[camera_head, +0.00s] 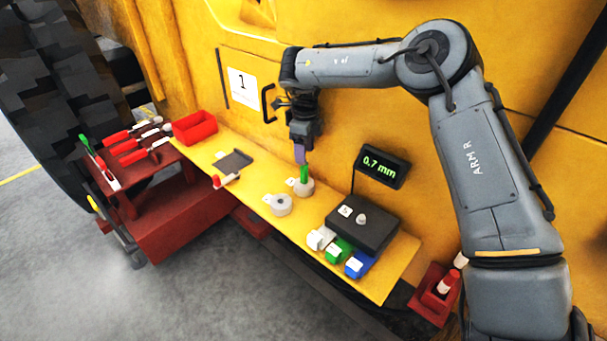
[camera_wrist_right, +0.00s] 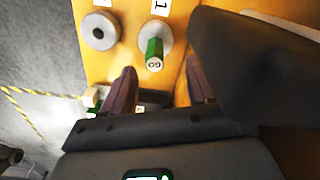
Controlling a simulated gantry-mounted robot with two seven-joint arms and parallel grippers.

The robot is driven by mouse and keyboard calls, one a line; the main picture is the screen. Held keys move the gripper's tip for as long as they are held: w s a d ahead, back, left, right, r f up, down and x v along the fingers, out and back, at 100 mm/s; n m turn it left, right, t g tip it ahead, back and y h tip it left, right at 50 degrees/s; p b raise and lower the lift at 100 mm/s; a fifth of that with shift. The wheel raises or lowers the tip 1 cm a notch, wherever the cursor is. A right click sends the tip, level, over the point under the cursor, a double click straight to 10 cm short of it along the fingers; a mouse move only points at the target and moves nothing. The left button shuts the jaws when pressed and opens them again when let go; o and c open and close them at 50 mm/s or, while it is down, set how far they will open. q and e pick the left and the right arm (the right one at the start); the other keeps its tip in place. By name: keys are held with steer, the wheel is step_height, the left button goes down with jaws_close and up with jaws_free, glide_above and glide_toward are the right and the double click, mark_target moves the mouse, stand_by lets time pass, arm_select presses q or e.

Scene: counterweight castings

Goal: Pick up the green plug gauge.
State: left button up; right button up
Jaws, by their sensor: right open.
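The green plug gauge (camera_head: 304,174) stands upright in a grey round casting (camera_head: 301,188) on the yellow shelf. In the right wrist view the green plug gauge (camera_wrist_right: 154,52) shows its end marked "GO", with the casting (camera_wrist_right: 150,33) around it. My right gripper (camera_head: 301,155) is just above the gauge in the head view. In the right wrist view the right gripper (camera_wrist_right: 160,85) has its two fingers apart, with nothing between them, and the gauge lies beyond the fingertips. My left gripper is not in view.
A second casting (camera_head: 278,205) with an open hole stands beside the first. A dark gauge box (camera_head: 362,222), white, green and blue blocks (camera_head: 340,250) and a "0.7 mm" display (camera_head: 382,166) are to the right. A red bin (camera_head: 194,127) and dark tray (camera_head: 233,161) are to the left.

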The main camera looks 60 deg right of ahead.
mark_target(304, 172)
step_height(304, 172, down, 3)
steer(key=shift+f+b, duration=0.1)
steer(key=shift+b, duration=0.2)
steer(key=shift+s+a+f+b, duration=0.15)
steer(key=shift+f+b, duration=0.4)
steer(key=shift+f, duration=0.7)
steer(key=shift+a+f+b, duration=0.2)
steer(key=shift+f+b, duration=0.35)
steer(key=shift+f, duration=0.7)
steer(key=shift+c, duration=0.3)
steer(key=c, duration=1)
jaws_close()
steer(key=shift+r, duration=0.15)
